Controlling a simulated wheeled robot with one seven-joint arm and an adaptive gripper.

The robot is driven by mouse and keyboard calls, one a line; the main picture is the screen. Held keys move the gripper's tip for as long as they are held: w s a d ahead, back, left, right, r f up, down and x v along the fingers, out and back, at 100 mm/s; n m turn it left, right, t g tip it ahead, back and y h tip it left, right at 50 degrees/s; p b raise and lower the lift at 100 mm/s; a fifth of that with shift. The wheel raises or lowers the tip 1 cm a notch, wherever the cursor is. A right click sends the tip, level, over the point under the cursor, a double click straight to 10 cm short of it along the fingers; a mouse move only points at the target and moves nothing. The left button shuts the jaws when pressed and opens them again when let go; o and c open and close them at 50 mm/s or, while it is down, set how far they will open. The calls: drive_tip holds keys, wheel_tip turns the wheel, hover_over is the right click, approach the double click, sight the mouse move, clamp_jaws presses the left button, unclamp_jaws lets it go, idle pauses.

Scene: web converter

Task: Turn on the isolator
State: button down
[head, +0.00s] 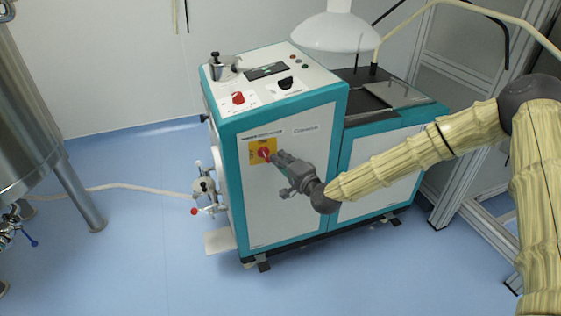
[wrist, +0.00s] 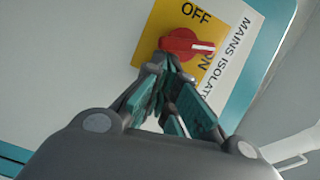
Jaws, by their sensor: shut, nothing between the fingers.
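The isolator is a red rotary knob (wrist: 180,42) on a yellow plate (wrist: 150,35). In the head view the knob (head: 264,153) sits on the upper front panel of the white and teal machine. In the wrist view its white pointer mark points right, between the printed OFF and ON, nearer ON. In the head view my gripper (head: 276,157) is just right of the knob.
The machine (head: 283,180) has a sloping top panel with another red knob (head: 238,98) and a black switch (head: 286,83). A valve (head: 205,187) sticks out at its left side. A steel tank (head: 35,110) stands far left and a metal frame (head: 455,120) right. Blue floor is clear in front.

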drive_tip(key=shift+f+m, duration=0.2)
drive_tip(key=shift+m, duration=0.2)
drive_tip(key=shift+r, duration=0.1)
drive_tip(key=d, duration=0.2)
drive_tip(key=w+d+r, duration=0.1)
drive_tip(key=d, duration=0.1)
drive_tip(key=shift+w+b, duration=0.1)
drive_tip(key=shift+b, duration=0.25)
drive_tip(key=v, duration=1)
drive_tip(key=shift+a+r, duration=0.15)
drive_tip(key=shift+a, duration=0.05)
